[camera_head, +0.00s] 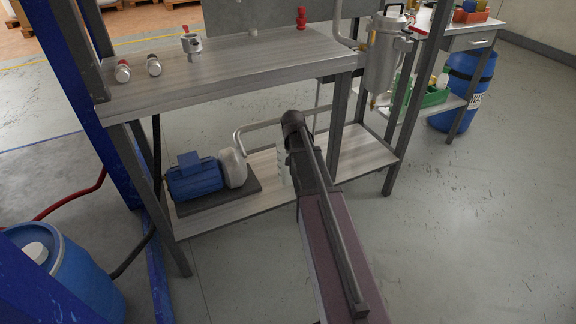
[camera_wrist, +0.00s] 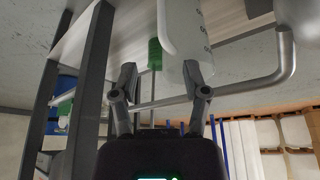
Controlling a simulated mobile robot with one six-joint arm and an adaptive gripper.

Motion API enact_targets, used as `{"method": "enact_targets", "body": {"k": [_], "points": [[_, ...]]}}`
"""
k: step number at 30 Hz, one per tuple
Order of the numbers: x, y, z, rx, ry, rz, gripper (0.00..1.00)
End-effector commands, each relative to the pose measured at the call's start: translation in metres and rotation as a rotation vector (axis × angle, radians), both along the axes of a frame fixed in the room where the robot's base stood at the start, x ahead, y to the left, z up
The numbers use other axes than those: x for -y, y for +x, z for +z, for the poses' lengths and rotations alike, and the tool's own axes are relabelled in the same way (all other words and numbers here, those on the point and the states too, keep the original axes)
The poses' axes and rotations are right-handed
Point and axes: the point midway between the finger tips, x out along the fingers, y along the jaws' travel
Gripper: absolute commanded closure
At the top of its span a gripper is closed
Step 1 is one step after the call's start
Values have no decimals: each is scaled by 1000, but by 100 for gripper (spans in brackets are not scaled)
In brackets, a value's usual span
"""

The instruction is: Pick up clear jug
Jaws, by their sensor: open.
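The clear jug is a pale, translucent vessel with graduation marks. In the wrist view the jug (camera_wrist: 182,28) stands at the top centre, in front of the fingers. In the head view only a strip of the jug (camera_head: 282,166) shows above the lower shelf (camera_head: 350,152), left of my arm; the arm hides the rest. My gripper (camera_wrist: 162,74) is open, with one finger on each side of the picture's middle. The right finger overlaps the jug's edge and the left finger is clear of it. I cannot tell whether either finger touches the jug.
A bent metal pipe (camera_wrist: 286,62) runs close by the jug. A blue motor pump (camera_head: 195,178) sits left on the lower shelf. The upper shelf (camera_head: 220,70) overhangs, with table legs around. A metal filter housing (camera_head: 382,62) is at the right. Floor at right is clear.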

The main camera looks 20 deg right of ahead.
Motion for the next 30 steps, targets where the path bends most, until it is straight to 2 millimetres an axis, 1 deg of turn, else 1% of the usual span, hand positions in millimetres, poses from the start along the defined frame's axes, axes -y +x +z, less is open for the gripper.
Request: {"method": "enact_targets", "body": {"k": [5, 30], "points": [[2, 3, -10, 0, 0, 0, 41], [15, 25, -73, 0, 0, 1, 41]]}}
